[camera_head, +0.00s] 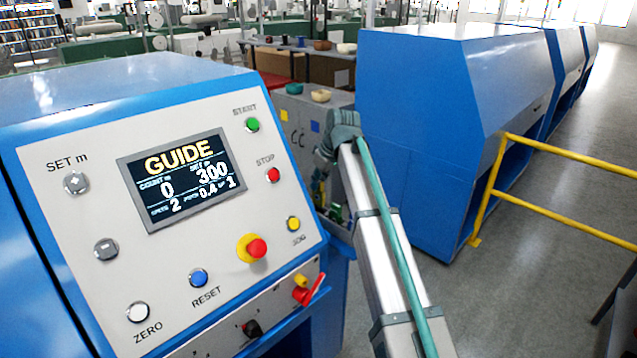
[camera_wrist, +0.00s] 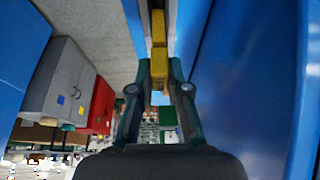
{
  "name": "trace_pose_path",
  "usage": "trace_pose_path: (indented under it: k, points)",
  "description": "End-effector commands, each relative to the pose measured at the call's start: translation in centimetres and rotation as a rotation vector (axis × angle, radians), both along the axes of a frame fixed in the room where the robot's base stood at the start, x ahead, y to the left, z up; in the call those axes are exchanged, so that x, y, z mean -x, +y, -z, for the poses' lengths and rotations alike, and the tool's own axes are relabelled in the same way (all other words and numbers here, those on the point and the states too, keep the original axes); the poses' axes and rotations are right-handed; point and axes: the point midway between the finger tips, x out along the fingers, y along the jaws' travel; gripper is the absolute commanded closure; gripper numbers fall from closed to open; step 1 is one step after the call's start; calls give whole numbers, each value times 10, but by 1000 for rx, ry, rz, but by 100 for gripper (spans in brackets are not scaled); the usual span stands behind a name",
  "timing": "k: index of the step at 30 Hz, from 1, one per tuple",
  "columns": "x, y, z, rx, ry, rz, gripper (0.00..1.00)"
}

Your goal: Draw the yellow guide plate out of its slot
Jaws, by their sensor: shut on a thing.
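The yellow guide plate (camera_wrist: 158,38) shows in the wrist view as a narrow upright yellow bar at upper centre. My gripper (camera_wrist: 160,70) is shut on its lower part, one finger on each side. The plate's upper part runs beside a grey metal strip and a blue panel; I cannot tell how much of it is in the slot. In the head view my arm reaches behind the control console, and the plate and my fingertips cannot be made out there.
The blue console (camera_head: 170,220) has a screen (camera_head: 185,180) reading GUIDE, with several buttons around it. A large blue machine (camera_head: 450,110) stands right of my arm, with a yellow railing (camera_head: 560,205) beyond. In the wrist view, a blue panel (camera_wrist: 245,80) lies close on the right.

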Motion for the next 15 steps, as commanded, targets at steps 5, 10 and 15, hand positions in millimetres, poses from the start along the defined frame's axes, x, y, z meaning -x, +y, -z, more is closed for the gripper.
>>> trace_pose_path:
  k: [5, 10, 15]
  points:
    - [0, 0, 0, 0, 0, 0, 100]
    - [0, 0, -7, 0, 0, 0, 100]
    - [0, 0, -19, 0, 0, 0, 100]
